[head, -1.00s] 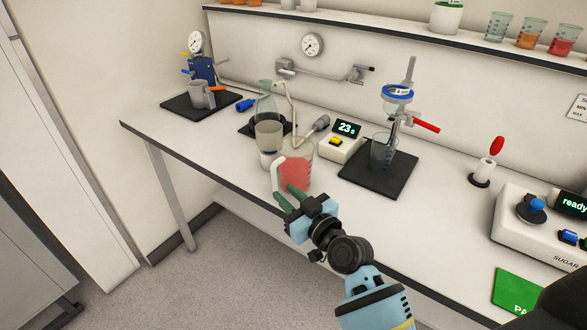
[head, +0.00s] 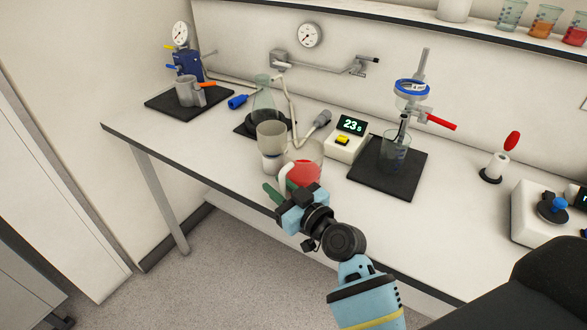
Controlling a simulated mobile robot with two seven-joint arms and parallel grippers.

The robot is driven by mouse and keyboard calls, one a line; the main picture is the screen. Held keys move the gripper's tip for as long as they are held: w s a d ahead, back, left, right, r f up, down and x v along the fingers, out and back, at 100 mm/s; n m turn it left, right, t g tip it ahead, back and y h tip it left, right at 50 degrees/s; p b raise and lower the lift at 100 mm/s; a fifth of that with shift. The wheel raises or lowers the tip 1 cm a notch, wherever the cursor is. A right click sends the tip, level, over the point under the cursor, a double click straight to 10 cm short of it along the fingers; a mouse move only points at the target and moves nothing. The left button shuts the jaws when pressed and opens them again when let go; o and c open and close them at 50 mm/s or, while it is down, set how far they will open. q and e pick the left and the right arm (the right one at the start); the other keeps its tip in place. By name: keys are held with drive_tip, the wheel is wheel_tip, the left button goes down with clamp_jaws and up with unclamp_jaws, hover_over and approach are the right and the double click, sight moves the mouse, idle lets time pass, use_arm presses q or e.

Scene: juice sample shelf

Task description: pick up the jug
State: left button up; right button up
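The jug (head: 308,172) is clear with red liquid in it and a pale handle on its left side. It stands upright on the bench near the front edge. My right gripper (head: 281,188) is at the front edge of the bench, just below the jug's handle. Its two green fingers are apart, with the lower part of the handle close to or between them. The gripper body hides the jug's lower front, so I cannot tell whether a finger touches it. My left gripper is not in view.
A grey cup-topped device (head: 271,138) stands close left of the jug. Behind are a flask (head: 263,98) and a timer box (head: 347,140) reading 23 s. A beaker (head: 394,155) stands on a black mat (head: 365,179) to the right. The bench front right of the jug is clear.

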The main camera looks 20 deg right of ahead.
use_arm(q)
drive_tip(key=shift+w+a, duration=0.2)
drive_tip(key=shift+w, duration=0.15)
use_arm(e)
drive_tip(key=shift+w+a, duration=0.15)
drive_tip(key=shift+w, duration=0.1)
drive_tip(key=shift+s, duration=0.1)
clamp_jaws()
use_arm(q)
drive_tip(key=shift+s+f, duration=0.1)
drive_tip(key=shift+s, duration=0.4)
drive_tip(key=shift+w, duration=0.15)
use_arm(e)
drive_tip(key=shift+r, duration=0.15)
